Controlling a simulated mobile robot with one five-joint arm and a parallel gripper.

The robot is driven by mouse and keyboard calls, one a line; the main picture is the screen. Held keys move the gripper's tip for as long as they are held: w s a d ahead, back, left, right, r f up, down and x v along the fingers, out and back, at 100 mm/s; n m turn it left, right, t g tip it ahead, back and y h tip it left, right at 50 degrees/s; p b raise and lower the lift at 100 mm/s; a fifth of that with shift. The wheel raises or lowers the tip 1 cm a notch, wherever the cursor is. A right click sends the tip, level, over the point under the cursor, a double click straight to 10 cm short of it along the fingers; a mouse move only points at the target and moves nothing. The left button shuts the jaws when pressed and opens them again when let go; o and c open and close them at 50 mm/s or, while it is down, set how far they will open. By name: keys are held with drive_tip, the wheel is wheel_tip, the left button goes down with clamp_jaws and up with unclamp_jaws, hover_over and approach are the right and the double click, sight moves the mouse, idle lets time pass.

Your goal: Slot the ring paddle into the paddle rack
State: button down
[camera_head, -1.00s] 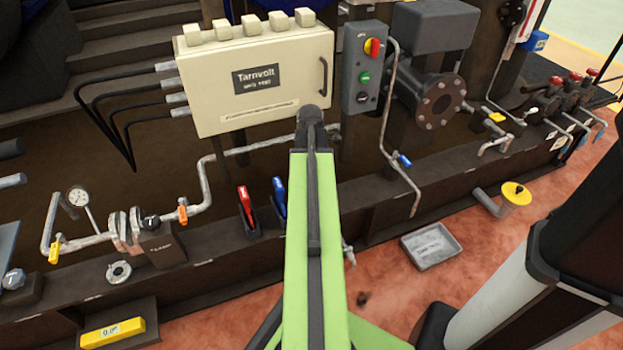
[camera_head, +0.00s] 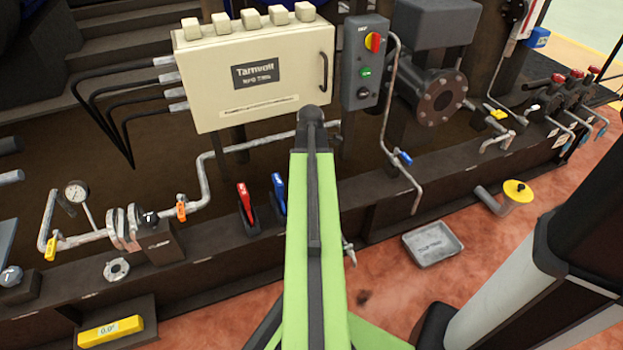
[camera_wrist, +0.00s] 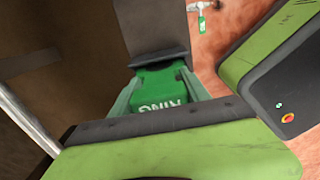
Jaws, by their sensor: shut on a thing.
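The green ring paddle (camera_wrist: 160,88) shows in the wrist view, with "RING" lettered upside down on its face. My gripper (camera_wrist: 160,98) is shut on it, one pale green finger on each side. A dark grey block (camera_wrist: 150,28) lies just beyond the paddle; I cannot tell whether they touch. In the head view, a red paddle (camera_head: 245,204) and a blue paddle (camera_head: 279,193) stand upright in the dark paddle rack (camera_head: 262,222) on the girder ledge. The right part of this rack, my gripper and the ring paddle are hidden behind my green arm there.
The cream cabinet (camera_head: 255,85) stands behind my arm's end, with the switch box (camera_head: 366,70) to its right. Pipes and a flange unit (camera_head: 150,235) line the girder at left. A grey tray (camera_head: 433,243) lies on the reddish floor at right.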

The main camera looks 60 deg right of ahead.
unclamp_jaws()
idle(0.4)
wheel_tip(320, 180, up, 8)
drive_tip(key=p, duration=0.8)
idle(0.9)
